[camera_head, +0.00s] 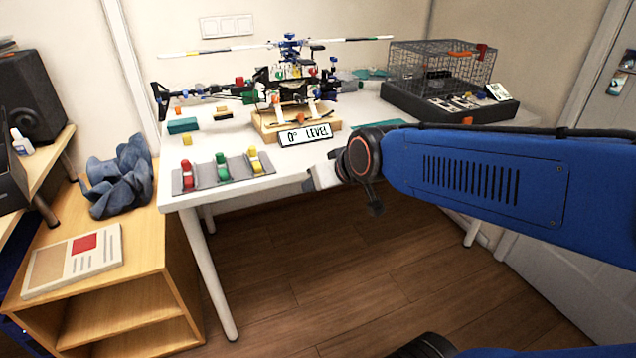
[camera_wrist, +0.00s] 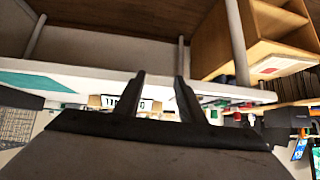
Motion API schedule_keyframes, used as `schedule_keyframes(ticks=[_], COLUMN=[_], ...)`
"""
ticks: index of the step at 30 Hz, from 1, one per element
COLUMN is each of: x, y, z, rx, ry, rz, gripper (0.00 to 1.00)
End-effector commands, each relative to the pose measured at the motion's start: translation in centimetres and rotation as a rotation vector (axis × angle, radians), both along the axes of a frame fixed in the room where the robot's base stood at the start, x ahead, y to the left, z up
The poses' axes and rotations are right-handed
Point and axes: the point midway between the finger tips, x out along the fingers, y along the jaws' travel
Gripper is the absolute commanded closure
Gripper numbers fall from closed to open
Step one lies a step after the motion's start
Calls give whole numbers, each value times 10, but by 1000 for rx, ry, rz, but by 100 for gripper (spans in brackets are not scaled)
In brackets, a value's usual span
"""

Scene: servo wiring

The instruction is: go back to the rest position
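My gripper (camera_wrist: 159,77) shows in the wrist view with two dark fingers apart and nothing between them. In the head view my blue arm reaches in from the right, and its end (camera_head: 322,178) is in front of the table's front edge; the fingers cannot be made out there. The white table (camera_head: 300,174) carries a model helicopter (camera_head: 290,70) on a wooden stand with a "0° LEVEL" sign (camera_head: 305,135). A grey holder (camera_head: 205,174) with red, green and yellow pieces lies at the table's front left.
A wire cage on a black base (camera_head: 432,108) stands at the table's right. Coloured blocks, one of them teal (camera_head: 182,126), lie at the left. A wooden shelf (camera_head: 140,245) with blue cloth (camera_head: 122,180) and a booklet (camera_head: 75,262) is at the left. The floor (camera_head: 320,270) before the table is clear.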

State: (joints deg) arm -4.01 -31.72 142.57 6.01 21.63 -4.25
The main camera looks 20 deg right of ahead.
Motion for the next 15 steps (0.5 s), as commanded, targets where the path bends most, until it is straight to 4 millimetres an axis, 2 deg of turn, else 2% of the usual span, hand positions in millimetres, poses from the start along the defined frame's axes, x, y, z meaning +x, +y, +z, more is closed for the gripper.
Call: schedule_keyframes(ticks=[6, 15], x=[-12, -12], y=[-3, -3], z=[-4, -4], rx=[-5, -5], ry=[31, 32], rz=[-2, -2], gripper=[64, 64])
